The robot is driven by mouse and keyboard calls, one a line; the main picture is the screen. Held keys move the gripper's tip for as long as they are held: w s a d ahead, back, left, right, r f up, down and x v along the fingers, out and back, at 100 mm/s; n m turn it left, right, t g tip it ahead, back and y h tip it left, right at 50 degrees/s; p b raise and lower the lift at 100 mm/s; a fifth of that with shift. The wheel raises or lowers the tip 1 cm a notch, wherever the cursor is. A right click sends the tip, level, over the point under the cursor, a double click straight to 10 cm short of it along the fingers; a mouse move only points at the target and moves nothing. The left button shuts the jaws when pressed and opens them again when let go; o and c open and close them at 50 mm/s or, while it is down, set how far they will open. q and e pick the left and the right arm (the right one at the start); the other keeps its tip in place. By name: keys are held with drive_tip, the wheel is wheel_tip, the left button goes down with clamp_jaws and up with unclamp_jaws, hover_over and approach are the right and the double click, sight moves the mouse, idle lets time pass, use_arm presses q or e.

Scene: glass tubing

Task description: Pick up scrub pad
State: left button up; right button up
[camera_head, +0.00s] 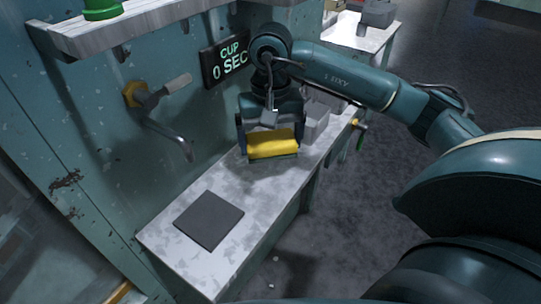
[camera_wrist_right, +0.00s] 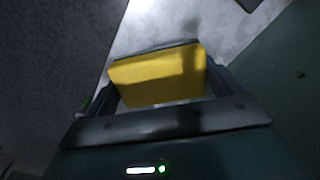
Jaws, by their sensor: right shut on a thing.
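The yellow scrub pad (camera_head: 272,143) is between the two fingers of my right gripper (camera_head: 270,146), over the far half of the narrow counter. A green-grey edge shows along its lower side. My right gripper is shut on the pad, with a finger at each end. The right wrist view also shows the yellow pad (camera_wrist_right: 160,78) between the fingers. I cannot tell whether the pad touches the counter or is just above it. My left gripper is not in view.
A dark square mat (camera_head: 208,220) lies on the near part of the counter (camera_head: 172,262). A tap (camera_head: 165,128) sticks out from the wall. Grey bins (camera_head: 314,122) stand behind the gripper. A display (camera_head: 226,60) and a shelf (camera_head: 150,22) are above. Bare counter lies between mat and pad.

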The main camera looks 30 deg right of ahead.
use_arm(q)
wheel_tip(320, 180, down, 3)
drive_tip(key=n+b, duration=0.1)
drive_tip(key=b, duration=0.4)
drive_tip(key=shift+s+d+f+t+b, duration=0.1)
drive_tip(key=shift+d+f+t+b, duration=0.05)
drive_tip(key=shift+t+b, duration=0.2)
use_arm(e)
drive_tip(key=s+d, duration=0.3)
drive_tip(key=s, duration=0.6)
drive_tip(key=s+d, duration=0.4)
drive_tip(key=s, duration=0.5)
drive_tip(key=shift+d+r, duration=0.25)
drive_tip(key=shift+s, duration=0.1)
